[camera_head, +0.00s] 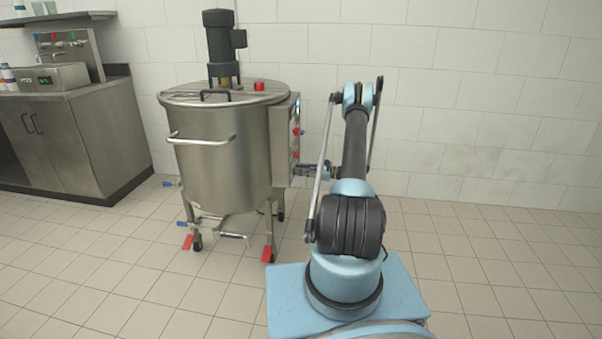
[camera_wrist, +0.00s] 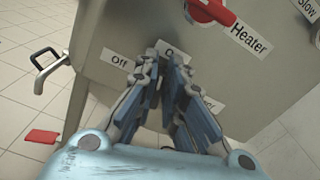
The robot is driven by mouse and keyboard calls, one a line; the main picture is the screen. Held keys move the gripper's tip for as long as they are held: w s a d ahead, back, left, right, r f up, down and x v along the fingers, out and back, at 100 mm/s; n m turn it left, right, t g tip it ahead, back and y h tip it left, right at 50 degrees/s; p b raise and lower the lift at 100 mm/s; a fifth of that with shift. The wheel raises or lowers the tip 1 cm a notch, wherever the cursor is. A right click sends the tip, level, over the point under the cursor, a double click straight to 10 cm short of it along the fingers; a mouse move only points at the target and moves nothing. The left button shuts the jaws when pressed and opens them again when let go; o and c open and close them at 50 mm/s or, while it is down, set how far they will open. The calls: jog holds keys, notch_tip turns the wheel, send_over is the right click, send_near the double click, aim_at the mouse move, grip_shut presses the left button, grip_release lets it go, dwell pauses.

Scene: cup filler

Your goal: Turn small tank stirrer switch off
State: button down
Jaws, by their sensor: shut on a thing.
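The small steel tank (camera_head: 222,150) stands left of my arm in the head view. Its control box (camera_head: 282,140) is on the tank's right side. In the wrist view the box panel (camera_wrist: 125,30) shows an "Off" label (camera_wrist: 118,59), a partly covered label starting with "O" (camera_wrist: 171,48), and a label ending in "er" (camera_wrist: 212,103). My gripper (camera_wrist: 163,63) is at the panel between these labels, its fingers close together and shut on the stirrer switch, which they hide. The switch's position cannot be read. In the head view my gripper (camera_head: 304,172) is at the box's lower right side.
A red switch (camera_wrist: 212,11) beside a "Heater" label (camera_wrist: 251,41) is just above my fingers. A "Slow" label (camera_wrist: 308,7) is at the upper right. A steel counter (camera_head: 70,130) stands far left; the floor at right is clear.

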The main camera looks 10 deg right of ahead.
jog(key=n, duration=0.4)
jog(key=s+n, duration=0.1)
jog(key=n, duration=0.2)
jog(key=shift+a+f, duration=0.1)
jog(key=shift+f, duration=0.25)
jog(key=n, duration=0.4)
jog(key=shift+s+f, duration=0.15)
jog(key=shift+f, duration=0.1)
jog(key=shift+a+f+n, duration=0.1)
jog(key=shift+f+n, duration=0.05)
jog(key=shift+n, duration=0.75)
jog(key=shift+f+n, duration=0.15)
jog(key=shift+n, duration=0.75)
jog(key=c, duration=1.7)
grip_release()
jog(key=shift+f, duration=0.1)
